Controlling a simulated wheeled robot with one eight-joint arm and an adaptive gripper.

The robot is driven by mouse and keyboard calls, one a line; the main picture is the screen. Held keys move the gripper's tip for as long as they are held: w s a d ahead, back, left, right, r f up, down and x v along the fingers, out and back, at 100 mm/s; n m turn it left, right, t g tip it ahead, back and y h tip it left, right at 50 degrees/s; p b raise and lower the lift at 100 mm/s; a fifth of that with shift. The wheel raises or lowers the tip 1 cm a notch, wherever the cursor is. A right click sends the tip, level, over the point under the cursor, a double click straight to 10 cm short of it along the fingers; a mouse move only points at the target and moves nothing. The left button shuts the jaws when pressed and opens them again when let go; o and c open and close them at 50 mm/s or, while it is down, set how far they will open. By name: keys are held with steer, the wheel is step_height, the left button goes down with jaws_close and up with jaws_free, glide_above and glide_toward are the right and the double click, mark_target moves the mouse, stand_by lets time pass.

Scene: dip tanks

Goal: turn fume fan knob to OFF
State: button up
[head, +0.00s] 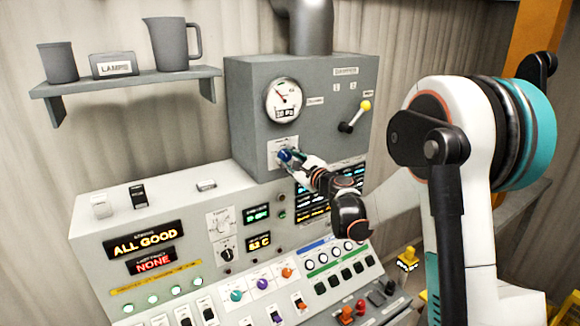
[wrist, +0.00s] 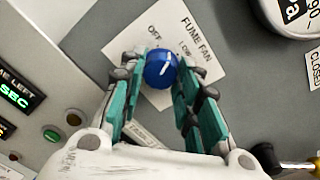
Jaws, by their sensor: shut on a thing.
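The fume fan knob (wrist: 160,70) is round and blue with a white pointer line. It sits on a white label plate (wrist: 202,42) reading FUME FAN, with OFF and LOW marked; the rest of the plate is hidden by my fingers. My gripper (wrist: 161,76) has its teal fingers on both sides of the knob, shut on it. In the head view the knob (head: 285,155) shows at the tip of my gripper (head: 291,160), low on the front of the grey box. The pointer's exact setting is hard to tell.
The grey box (head: 245,95) carries a round gauge (head: 284,100) above the knob and a yellow-tipped lever (head: 365,106) to the right. The sloped console (head: 190,245) with lit displays, knobs and switches lies below. A shelf (head: 120,84) hangs at upper left.

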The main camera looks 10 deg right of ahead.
steer(key=n+b, duration=0.2)
steer(key=n, duration=0.1)
steer(key=shift+n+b, duration=0.65)
steer(key=shift+n, duration=1.25)
steer(key=o, duration=1.1)
steer(key=shift+s, duration=0.1)
steer(key=v, duration=1.2)
steer(key=shift+r, duration=0.1)
